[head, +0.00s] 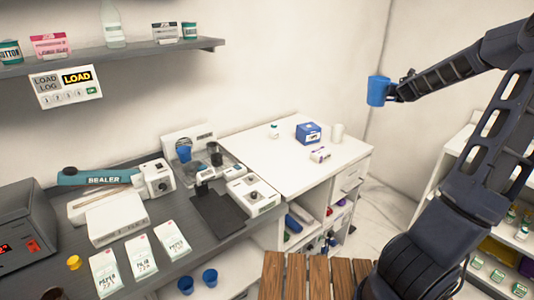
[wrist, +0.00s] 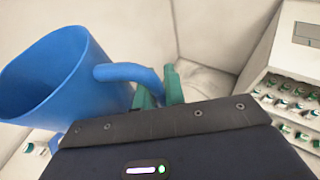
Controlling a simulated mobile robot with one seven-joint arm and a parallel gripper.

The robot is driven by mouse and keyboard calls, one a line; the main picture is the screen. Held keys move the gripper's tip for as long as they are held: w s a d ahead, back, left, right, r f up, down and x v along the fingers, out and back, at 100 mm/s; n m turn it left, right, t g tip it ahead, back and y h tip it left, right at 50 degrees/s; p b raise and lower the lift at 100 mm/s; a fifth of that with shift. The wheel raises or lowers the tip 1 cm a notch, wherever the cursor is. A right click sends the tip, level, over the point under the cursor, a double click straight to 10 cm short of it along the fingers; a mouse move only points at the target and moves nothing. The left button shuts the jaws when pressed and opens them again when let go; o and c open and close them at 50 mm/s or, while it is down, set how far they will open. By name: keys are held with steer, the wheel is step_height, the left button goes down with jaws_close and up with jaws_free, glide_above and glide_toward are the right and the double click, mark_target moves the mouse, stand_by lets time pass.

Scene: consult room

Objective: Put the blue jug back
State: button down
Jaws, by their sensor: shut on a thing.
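The blue jug (head: 378,91) is held in the air above and to the right of the white cabinet top, clear of every surface. In the wrist view the blue jug (wrist: 62,82) fills the left side, its open mouth facing left and its handle pointing right. My gripper (head: 393,92) is shut on the jug's handle; its green fingertips (wrist: 160,88) show around the handle in the wrist view.
The dark counter (head: 190,240) holds a sealer (head: 100,177), packets and devices. Blue cups (head: 210,277) stand lower down. Stocked shelves (head: 500,245) are at right.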

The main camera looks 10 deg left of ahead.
steer(key=w+a+n+g+y, duration=0.1)
steer(key=w+a+n+y, duration=0.2)
steer(key=a, duration=1.1)
steer(key=a+n+y, duration=0.3)
steer(key=a+y, duration=0.1)
steer(key=a, duration=0.9)
steer(key=s+a+n+g+y, duration=0.3)
steer(key=a, duration=1)
steer(key=s+a+n+g+y, duration=0.2)
steer(key=s+a+n+y, duration=0.15)
steer(key=a, duration=1.05)
steer(key=shift+h, duration=0.25)
steer(key=shift+w+f, duration=0.1)
steer(key=shift+f, duration=11.5)
steer(key=c, duration=1.5)
jaws_free()
steer(key=shift+f, duration=0.1)
